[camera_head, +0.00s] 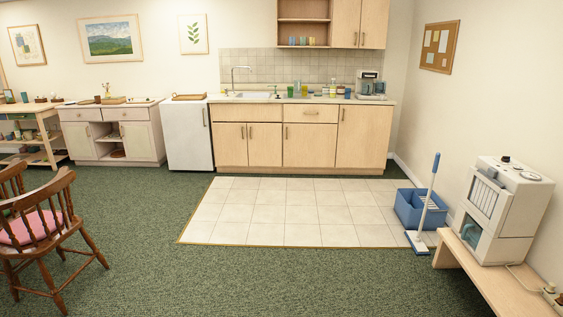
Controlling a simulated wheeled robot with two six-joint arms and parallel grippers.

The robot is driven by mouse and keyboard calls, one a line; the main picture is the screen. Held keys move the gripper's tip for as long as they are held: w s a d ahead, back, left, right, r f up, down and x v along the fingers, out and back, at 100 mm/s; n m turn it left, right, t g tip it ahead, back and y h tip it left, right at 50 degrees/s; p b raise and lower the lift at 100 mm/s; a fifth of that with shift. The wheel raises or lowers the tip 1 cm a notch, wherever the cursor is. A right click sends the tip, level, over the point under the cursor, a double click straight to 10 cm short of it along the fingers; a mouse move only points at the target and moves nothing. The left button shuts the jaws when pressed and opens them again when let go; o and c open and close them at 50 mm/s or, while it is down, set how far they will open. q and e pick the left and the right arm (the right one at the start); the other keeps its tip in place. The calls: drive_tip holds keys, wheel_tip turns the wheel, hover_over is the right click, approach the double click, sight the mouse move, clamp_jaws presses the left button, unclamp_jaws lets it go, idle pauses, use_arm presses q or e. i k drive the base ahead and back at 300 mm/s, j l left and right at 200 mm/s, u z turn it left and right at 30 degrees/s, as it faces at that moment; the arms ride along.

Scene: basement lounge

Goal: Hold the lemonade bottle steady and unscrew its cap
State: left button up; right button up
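No lemonade bottle can be made out for certain. A small upright bottle-like container (332,88) stands on the far kitchen counter (262,99), right of the sink. It is too small to tell its label or its cap. Neither of my grippers shows in the head view, and nothing is seen touching the container.
Green carpet (260,280) lies open in front, with a tiled floor patch (290,213) before the counter. A wooden chair (45,232) stands at left. A blue tub (418,210), a mop (428,195) and a bench (490,275) bearing a white machine (505,210) are at right.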

sight(333, 87)
drive_tip(key=i+z, duration=0.3)
drive_tip(key=i, duration=1.4)
drive_tip(key=i+l, duration=0.1)
drive_tip(key=i, duration=4.95)
